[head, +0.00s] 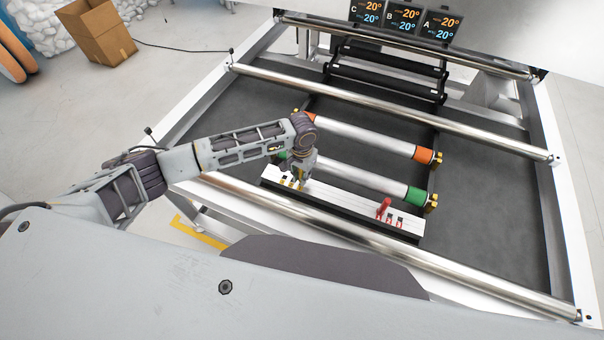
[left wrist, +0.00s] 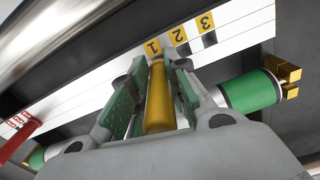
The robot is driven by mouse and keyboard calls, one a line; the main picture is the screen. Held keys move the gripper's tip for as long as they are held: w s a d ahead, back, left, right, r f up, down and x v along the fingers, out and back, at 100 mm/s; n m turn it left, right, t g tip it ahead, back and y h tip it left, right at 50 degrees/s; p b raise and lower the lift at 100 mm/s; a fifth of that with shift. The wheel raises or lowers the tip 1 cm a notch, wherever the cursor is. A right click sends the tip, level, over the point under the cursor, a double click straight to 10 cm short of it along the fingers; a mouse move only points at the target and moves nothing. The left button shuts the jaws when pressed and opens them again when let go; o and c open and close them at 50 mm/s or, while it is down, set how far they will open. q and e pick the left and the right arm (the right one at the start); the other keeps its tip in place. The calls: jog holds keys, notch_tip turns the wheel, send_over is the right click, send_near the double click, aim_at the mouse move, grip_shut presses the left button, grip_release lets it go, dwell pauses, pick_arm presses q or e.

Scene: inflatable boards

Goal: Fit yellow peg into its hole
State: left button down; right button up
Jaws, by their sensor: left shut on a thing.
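My left gripper (head: 298,182) is over the left end of the long white board (head: 335,205). In the left wrist view my left gripper (left wrist: 152,95) is shut on the yellow peg (left wrist: 158,102), which lies between its green-padded fingers. The peg's far end is close to the yellow label 1 (left wrist: 152,47). Dark slots show by labels 2 (left wrist: 178,35) and 3 (left wrist: 205,20). Any hole at label 1 is hidden by the peg and fingers, so I cannot tell whether the peg has entered it. My right gripper is not in view.
A red peg (head: 384,207) stands at the board's right end, by red labels. Behind the board are rollers with green (head: 415,195) and orange (head: 424,155) ends. A metal rail (head: 380,245) runs in front of it. A cardboard box (head: 97,35) is on the floor at the back left.

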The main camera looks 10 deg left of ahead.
pick_arm(q)
jog(key=shift+f, duration=1.35)
dwell(0.4)
jog(key=c, duration=1.3)
grip_release()
jog(key=shift+r, duration=0.1)
jog(key=shift+r, duration=5.95)
jog(key=shift+f, duration=0.1)
